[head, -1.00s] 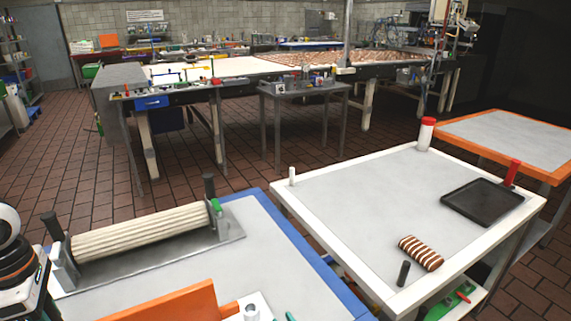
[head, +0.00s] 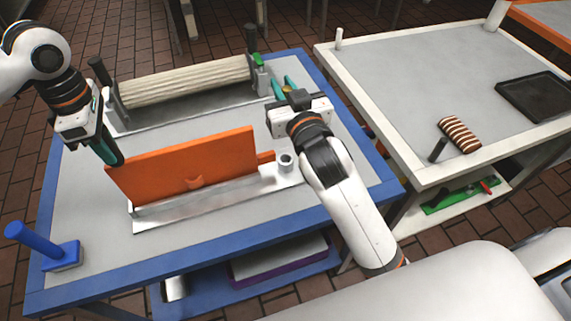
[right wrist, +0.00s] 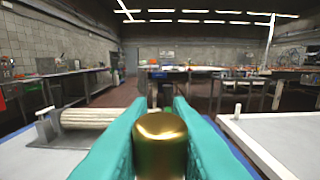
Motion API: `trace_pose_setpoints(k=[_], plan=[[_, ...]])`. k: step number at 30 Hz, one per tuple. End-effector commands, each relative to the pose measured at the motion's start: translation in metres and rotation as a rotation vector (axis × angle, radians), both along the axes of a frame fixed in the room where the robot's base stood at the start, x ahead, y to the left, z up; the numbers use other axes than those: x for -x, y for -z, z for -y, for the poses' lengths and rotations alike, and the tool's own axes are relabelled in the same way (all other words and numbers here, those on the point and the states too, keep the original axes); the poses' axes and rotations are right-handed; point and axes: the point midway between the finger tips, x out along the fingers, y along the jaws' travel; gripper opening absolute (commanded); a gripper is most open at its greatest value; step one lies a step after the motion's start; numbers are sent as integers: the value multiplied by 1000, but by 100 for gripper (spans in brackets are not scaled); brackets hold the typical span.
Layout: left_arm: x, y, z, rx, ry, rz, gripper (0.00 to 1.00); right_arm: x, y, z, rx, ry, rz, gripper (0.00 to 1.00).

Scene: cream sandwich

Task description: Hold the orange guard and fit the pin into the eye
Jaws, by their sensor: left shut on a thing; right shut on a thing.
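The orange guard (head: 190,160) stands upright, leaning a little, in a metal base (head: 215,198) on the blue-edged table. My left gripper (head: 112,157) is shut on the guard's upper left corner. The eye (head: 286,160) is a metal ring at the right end of the base, close to the guard's orange tab (head: 265,157). My right gripper (head: 284,86) is beyond and above the eye, its teal fingers pointing away. In the right wrist view, a shiny golden pin (right wrist: 160,140) sits between its fingers (right wrist: 160,118).
A ribbed cream roller (head: 185,82) in a metal stand lies behind the guard. A blue post (head: 35,240) stands at the table's front left corner. A white-edged table (head: 440,80) at right holds a striped roll (head: 459,134) and a black tray (head: 540,97).

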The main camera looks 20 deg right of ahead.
Motion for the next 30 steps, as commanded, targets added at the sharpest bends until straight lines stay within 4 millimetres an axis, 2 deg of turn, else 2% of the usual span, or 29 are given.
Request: trace_pose_setpoints(k=[1,3,10,16,21,24,30], plan=[[0,0,0,0,-1,2,0,-3,-5,-1,4,-1,2,0],[0,0,0,0,-1,2,0,-5,-1,-1,7,-2,-4,0],[-1,0,0,0,-1,2,0,-6,40,-1,6,-2,-9,0],[-1,0,0,0,-1,2,0,-6,59,-1,6,-2,-3,0],[-1,0,0,0,-1,2,0,-6,84,-1,5,0,-5,0],[-1,0,0,0,-1,2,0,-6,92,-1,6,-2,-4,0],[-1,0,0,0,-1,2,0,-6,92,-1,6,-3,-1,0]])
